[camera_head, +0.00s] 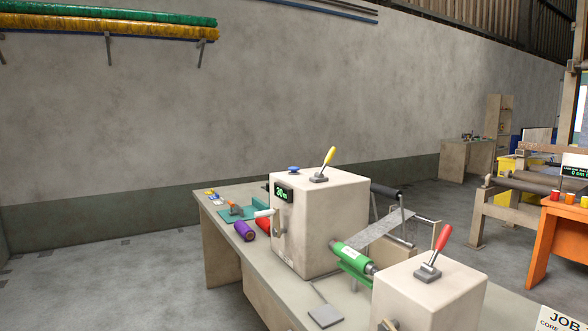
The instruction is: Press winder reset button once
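The winder is a cream box (336,215) on a workbench, seen right of centre. A blue round button (293,170) sits on its top near the left edge; I take it as the reset button. I cannot tell whether it is pressed in. A lever with a yellow handle (328,157) stands on the same top, right of the button. A small dark display (284,193) with green characters is on the box's left face. Neither of my grippers is in view, and nothing touches the button.
A second cream box (430,296) with a red-handled lever (443,237) stands nearer. A green roll (351,256) lies between the boxes. Purple (244,231) and red (263,224) spools lie left of the winder. Open floor (100,280) spreads left of the bench.

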